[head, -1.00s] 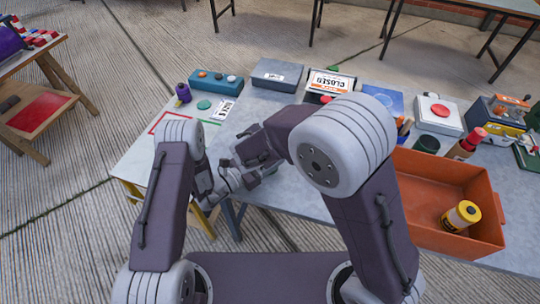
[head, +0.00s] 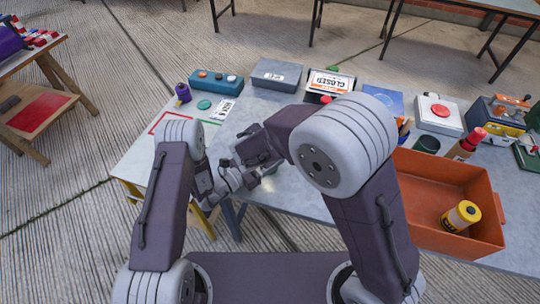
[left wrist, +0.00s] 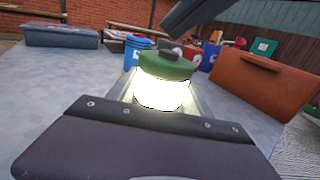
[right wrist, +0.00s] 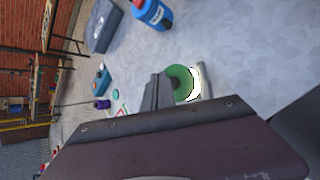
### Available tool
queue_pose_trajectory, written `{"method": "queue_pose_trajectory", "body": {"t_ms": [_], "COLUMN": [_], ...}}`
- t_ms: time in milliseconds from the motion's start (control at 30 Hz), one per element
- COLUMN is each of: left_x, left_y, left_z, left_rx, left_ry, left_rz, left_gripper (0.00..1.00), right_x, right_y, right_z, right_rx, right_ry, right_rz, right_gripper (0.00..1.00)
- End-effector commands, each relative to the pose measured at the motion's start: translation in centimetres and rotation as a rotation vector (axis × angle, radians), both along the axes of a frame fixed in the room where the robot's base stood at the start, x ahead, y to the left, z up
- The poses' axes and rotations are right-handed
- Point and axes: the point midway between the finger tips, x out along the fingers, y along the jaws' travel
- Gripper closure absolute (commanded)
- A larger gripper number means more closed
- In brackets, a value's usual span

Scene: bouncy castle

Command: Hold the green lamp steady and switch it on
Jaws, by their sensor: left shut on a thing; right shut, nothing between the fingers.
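The green lamp (left wrist: 166,66) stands upright in the left wrist view, with a green cap and a body glowing bright white. A small dark piece sits on its cap. My left gripper (left wrist: 163,100) is shut around the glowing body. In the right wrist view the lamp's round green top (right wrist: 180,82) shows from above, with a bright rim at its right. My right gripper (right wrist: 157,92) is shut and empty, its tips beside the top; I cannot tell whether they touch it. In the head view my arms hide most of the lamp.
An orange bin (head: 440,190) with a yellow bottle (head: 461,215) stands at the right of the table. A teal switch box (head: 216,81), a grey box (head: 277,75), a closed sign (head: 330,84) and a red-button box (head: 438,115) line the back. A purple bottle (head: 182,93) stands at the left.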

Motion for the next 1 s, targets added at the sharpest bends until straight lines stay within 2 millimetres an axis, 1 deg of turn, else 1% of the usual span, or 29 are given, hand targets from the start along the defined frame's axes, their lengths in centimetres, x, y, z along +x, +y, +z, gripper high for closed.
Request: {"method": "queue_pose_trajectory", "body": {"t_ms": [167, 233, 600, 700, 800, 1000], "left_x": [0.0, 0.0, 0.0, 0.0, 0.0, 0.0], "left_y": [0.0, 0.0, 0.0, 0.0, 0.0, 0.0], "left_z": [0.0, 0.0, 0.0, 0.0, 0.0, 0.0], "left_rx": [0.000, 0.000, 0.000, 0.000, 0.000, 0.000], "left_ry": [0.000, 0.000, 0.000, 0.000, 0.000, 0.000], "left_rz": [0.000, 0.000, 0.000, 0.000, 0.000, 0.000], "left_gripper": [1.00, 1.00, 1.00, 1.00, 1.00, 1.00], "right_x": [0.0, 0.0, 0.1, 0.0, 0.0, 0.0], "right_y": [0.0, 0.0, 0.0, 0.0, 0.0, 0.0], "right_z": [0.0, 0.4, 5.0, 5.7, 6.0, 6.0], "right_rx": [0.000, 0.002, 0.002, 0.002, 0.001, 0.000], "right_ry": [0.000, -0.003, -0.004, -0.002, 0.000, 0.000], "right_rz": [0.000, -0.002, -0.002, 0.000, -0.001, 0.000], "right_gripper": [1.00, 1.00, 1.00, 1.00, 1.00, 1.00]}}
